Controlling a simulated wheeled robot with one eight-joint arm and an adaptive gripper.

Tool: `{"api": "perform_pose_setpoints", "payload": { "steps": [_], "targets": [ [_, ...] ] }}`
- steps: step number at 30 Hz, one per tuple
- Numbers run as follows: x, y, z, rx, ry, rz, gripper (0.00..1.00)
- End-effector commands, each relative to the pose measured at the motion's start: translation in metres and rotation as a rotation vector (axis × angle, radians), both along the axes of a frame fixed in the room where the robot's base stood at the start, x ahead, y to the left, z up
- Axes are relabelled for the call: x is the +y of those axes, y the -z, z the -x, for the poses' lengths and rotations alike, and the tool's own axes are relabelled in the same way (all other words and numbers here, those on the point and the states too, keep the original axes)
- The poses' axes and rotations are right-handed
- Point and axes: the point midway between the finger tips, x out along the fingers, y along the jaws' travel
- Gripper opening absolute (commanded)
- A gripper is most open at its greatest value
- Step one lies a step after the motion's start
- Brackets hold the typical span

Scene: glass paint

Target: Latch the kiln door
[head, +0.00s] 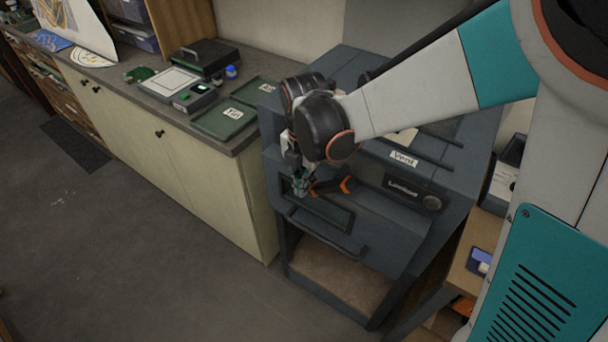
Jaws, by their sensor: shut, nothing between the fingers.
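The kiln (405,225) is a large blue-grey box on a stand, right of the counter. Its front door has a dark window (330,213) and a bar handle (325,236) along the lower edge. The door looks closed or nearly so; I cannot tell whether a small gap is left. A dark part with orange ends (345,185), possibly the latch, shows just right of my gripper. My gripper (300,190) is shut and empty at the upper left of the kiln front. Whether it touches the kiln is unclear. My wrist hides part of the kiln's top and front.
A label plate and round knob (431,202) are on the kiln front at right. Left is a counter (140,90) with green trays (224,118), a scale-like device (194,97) and a blue-capped jar (231,72). The grey floor (120,240) in front is clear.

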Motion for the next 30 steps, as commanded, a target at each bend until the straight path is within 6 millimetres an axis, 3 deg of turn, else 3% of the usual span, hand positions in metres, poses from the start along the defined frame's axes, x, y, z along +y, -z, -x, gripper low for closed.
{"api": "perform_pose_setpoints", "payload": {
  "steps": [12,30],
  "targets": [
    [-0.003,0.026,0.003,0.022,-0.002,0.027,0.0],
    [-0.01,0.036,0.008,0.184,0.0,0.236,0.0]
  ]
}}
